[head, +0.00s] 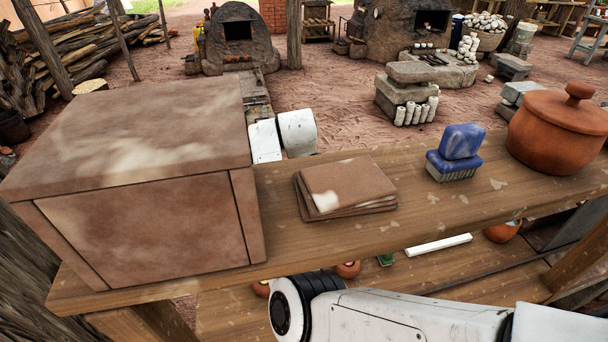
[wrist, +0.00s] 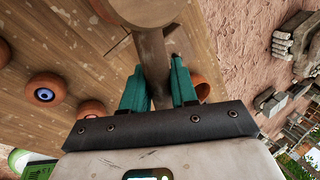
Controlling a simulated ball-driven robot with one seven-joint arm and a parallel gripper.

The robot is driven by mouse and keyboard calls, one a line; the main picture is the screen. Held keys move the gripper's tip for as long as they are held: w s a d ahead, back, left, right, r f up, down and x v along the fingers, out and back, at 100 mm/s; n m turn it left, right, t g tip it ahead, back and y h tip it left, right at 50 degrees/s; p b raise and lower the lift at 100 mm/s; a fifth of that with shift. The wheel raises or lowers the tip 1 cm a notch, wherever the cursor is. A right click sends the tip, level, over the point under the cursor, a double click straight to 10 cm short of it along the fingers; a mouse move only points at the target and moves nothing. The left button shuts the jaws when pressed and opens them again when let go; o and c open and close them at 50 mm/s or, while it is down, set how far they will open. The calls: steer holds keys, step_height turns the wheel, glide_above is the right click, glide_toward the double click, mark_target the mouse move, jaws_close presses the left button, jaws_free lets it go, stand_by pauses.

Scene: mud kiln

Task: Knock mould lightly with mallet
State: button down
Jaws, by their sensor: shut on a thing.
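In the wrist view, my gripper (wrist: 157,66) has its two teal fingers shut on the wooden handle of the mallet (wrist: 152,55). The mallet's pale, wide head (wrist: 145,9) lies beyond the fingertips and is cut off by the top edge. The mallet appears apart from other things. The head view shows my white arm at the bottom, but neither gripper nor mallet. I cannot pick out the mould with certainty. A large brown box-like block (head: 135,135) stands at the left of the wooden table (head: 440,215) in the head view.
A stack of thin brown slabs (head: 347,188), a blue brush (head: 456,152) and a lidded terracotta pot (head: 560,130) stand on the table. Round terracotta vessels (wrist: 45,89) show on wood in the wrist view. A white bar (head: 438,244) lies on the lower shelf.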

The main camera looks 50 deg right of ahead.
steer(key=shift+r, duration=0.15)
steer(key=shift+r+p, duration=1.5)
steer(key=shift+r, duration=0.4)
steer(key=shift+f, duration=0.1)
